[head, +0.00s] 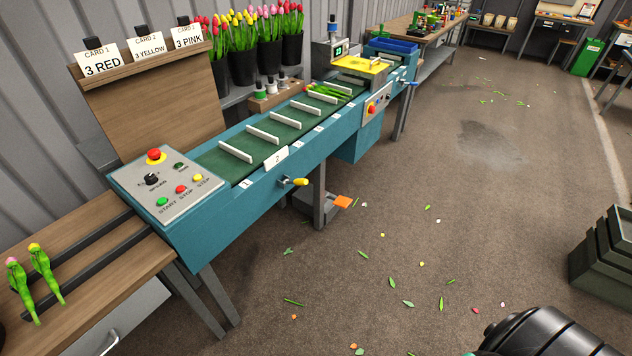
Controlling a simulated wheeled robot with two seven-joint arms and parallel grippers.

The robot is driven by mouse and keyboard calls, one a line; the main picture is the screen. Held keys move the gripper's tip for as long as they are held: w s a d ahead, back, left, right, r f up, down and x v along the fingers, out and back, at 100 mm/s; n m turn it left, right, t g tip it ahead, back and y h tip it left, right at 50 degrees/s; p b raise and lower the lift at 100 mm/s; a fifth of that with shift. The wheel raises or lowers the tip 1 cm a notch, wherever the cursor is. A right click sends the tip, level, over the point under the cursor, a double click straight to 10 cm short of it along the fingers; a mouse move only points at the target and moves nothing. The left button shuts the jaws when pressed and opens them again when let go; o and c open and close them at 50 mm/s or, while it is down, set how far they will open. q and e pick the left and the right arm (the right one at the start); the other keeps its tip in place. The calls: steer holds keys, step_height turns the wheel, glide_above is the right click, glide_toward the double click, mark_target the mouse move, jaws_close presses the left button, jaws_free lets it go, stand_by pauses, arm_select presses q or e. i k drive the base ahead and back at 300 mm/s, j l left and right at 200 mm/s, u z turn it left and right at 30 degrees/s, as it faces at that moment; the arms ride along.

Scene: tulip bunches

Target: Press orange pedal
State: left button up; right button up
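The orange pedal (343,202) sits low near the floor, beside a leg of the teal conveyor machine (245,205), under its near side. It is small in the head view and nothing covers it. I cannot tell whether it is pressed. Neither of my grippers shows in the head view. A black rounded part at the bottom right edge seems to be part of my own body.
A control panel (165,182) with colored buttons is at the machine's left end. A wooden table (120,275) with two tulip bunches stands at left. Dark crates (603,255) stand at right. The floor (450,200) between is open, with scattered leaves and petals.

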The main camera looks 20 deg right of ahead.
mark_target(342, 201)
steer(key=z, duration=1)
steer(key=u, duration=0.2)
steer(key=i+l+u, duration=0.5)
steer(key=l, duration=0.15)
steer(key=i+l+u, duration=0.4)
steer(key=l+u, duration=0.15)
steer(key=l, duration=0.2)
steer(key=i+l, duration=0.15)
steer(key=l, duration=0.25)
steer(key=i+l, duration=0.15)
steer(key=l, duration=0.2)
steer(key=i+l, duration=0.15)
steer(key=l, duration=0.25)
steer(key=i+l, duration=0.15)
steer(key=l, duration=0.2)
